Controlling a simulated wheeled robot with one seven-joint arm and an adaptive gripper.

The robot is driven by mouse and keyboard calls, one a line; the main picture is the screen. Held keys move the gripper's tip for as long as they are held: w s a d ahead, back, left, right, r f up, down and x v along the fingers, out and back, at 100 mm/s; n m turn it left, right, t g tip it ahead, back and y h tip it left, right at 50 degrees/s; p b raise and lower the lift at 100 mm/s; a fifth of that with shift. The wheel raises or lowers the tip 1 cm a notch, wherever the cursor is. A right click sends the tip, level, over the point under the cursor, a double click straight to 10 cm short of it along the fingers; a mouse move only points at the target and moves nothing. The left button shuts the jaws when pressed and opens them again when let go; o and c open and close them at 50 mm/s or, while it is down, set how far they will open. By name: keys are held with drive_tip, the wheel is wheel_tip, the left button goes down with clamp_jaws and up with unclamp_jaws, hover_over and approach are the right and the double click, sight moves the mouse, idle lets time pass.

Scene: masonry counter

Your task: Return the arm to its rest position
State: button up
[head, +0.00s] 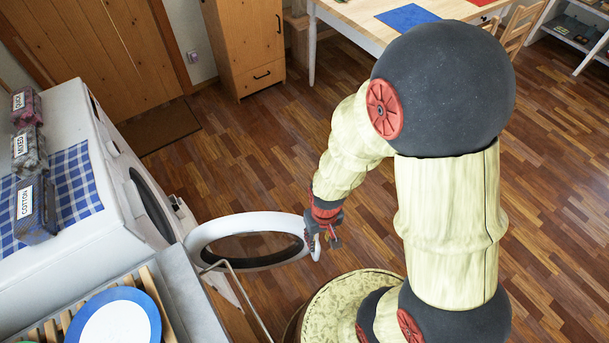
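My arm rises from my round base at the bottom right and bends over to the left and down. My gripper (323,240) is at its end, small in this view, right at the free edge of the open washing machine door (215,232). Its fingers look spread apart, and I see nothing held between them. I cannot tell whether a finger touches the door edge. The white washing machine (115,180) stands at the left, with its round door swung out to the right.
Labelled boxes, including the cotton box (36,208), stand on a blue checked cloth (75,185) on the machine. A blue-rimmed plate (115,318) lies on a wooden rack at the bottom left. A table (365,18) and a cabinet (243,45) stand behind. The wooden floor (260,150) between is clear.

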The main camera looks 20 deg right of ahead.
wheel_tip(320, 180, up, 34)
drive_tip(key=s+t, duration=0.1)
drive_tip(key=t, duration=0.4)
drive_tip(key=shift+s+d+t, duration=0.25)
drive_tip(key=shift+s+t, duration=0.05)
